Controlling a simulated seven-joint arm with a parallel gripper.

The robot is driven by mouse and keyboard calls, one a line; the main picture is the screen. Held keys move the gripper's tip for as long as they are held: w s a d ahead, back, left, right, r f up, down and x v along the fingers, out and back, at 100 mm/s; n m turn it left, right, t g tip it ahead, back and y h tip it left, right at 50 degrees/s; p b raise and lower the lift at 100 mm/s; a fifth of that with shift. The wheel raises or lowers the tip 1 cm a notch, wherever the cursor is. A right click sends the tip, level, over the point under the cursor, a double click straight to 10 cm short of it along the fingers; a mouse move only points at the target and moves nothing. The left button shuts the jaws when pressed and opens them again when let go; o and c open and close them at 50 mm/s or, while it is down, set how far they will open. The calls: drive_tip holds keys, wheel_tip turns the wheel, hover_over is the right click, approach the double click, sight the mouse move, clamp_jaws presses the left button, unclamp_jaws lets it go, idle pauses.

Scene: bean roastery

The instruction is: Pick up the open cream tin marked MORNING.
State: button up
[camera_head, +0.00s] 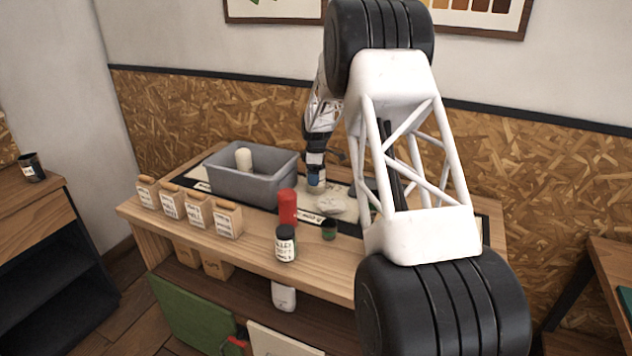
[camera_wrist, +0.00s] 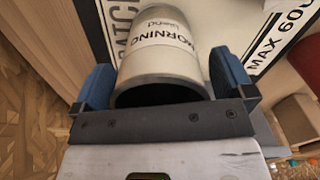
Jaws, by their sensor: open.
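The tin (camera_wrist: 165,58), pale cream-grey with a white band reading MORNING blend, shows in the wrist view. Its dark open mouth faces my wrist. My gripper (camera_wrist: 163,84) is open, with one blue finger on each side of the tin. A gap shows on the left; on the right the finger is close to the tin, and I cannot tell if it touches. In the head view my gripper (camera_head: 316,178) is low over the bench, right of the grey bin. The tin cannot be made out clearly there.
A grey bin (camera_head: 255,184) holds a cream cylinder (camera_head: 244,159).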

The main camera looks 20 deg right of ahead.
drive_tip(key=shift+c, duration=0.5)
drive_tip(key=c, duration=0.9)
drive_tip(key=shift+o, duration=0.2)
drive_tip(key=shift+r, duration=0.1)
wheel_tip(320, 180, up, 10)
idle(0.4)
